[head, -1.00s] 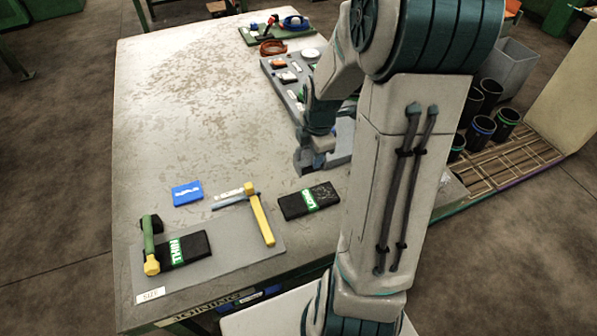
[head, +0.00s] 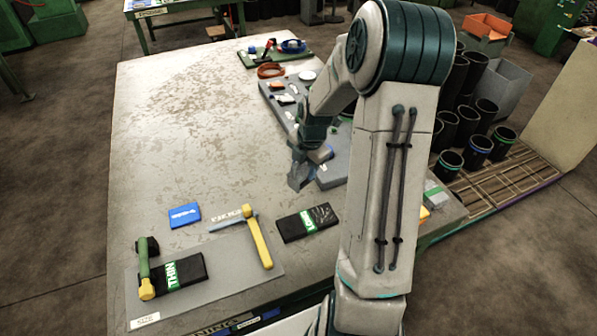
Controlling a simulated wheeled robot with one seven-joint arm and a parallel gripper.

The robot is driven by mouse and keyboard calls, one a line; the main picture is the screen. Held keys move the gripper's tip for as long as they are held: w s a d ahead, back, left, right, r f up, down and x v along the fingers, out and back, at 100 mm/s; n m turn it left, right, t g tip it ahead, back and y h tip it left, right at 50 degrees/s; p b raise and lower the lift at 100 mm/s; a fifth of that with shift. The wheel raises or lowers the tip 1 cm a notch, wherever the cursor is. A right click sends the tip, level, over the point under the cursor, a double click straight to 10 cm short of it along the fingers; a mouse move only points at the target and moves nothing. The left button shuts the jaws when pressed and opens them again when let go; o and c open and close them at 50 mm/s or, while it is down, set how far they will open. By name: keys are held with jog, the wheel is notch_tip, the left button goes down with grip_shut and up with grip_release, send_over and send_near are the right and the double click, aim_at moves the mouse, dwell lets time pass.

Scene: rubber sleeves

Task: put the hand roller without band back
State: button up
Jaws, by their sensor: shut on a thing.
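My gripper (head: 305,172) is low over the table beside the left edge of the grey tray. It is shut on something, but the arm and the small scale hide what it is. A grey angular piece shows at its tip. I cannot tell which of these, if any, is a hand roller without band.
A black box marked THIN (head: 186,272) lies on the mat. A blue box (head: 185,215) and a black box with a green label (head: 306,222) lie behind it. The grey tray (head: 334,176) holds small parts. Black sleeves (head: 478,148) stand at right. The table's left middle is clear.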

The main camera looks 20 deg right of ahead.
aim_at(298, 173)
jog(key=shift+w+a+f+p, duration=0.1)
jog(key=shift+w+f+p, duration=0.15)
jog(key=shift+w+f, duration=0.55)
jog(key=shift+w+a+f+p, duration=0.1)
jog(key=shift+w+f+p, duration=0.25)
jog(key=shift+f, duration=0.9)
jog(key=shift+w+f+p, duration=0.2)
jog(key=shift+w+f, duration=0.35)
jog(key=shift+f, duration=0.45)
jog(key=o, duration=1)
jog(key=shift+f, duration=0.1)
jog(key=shift+o, duration=0.2)
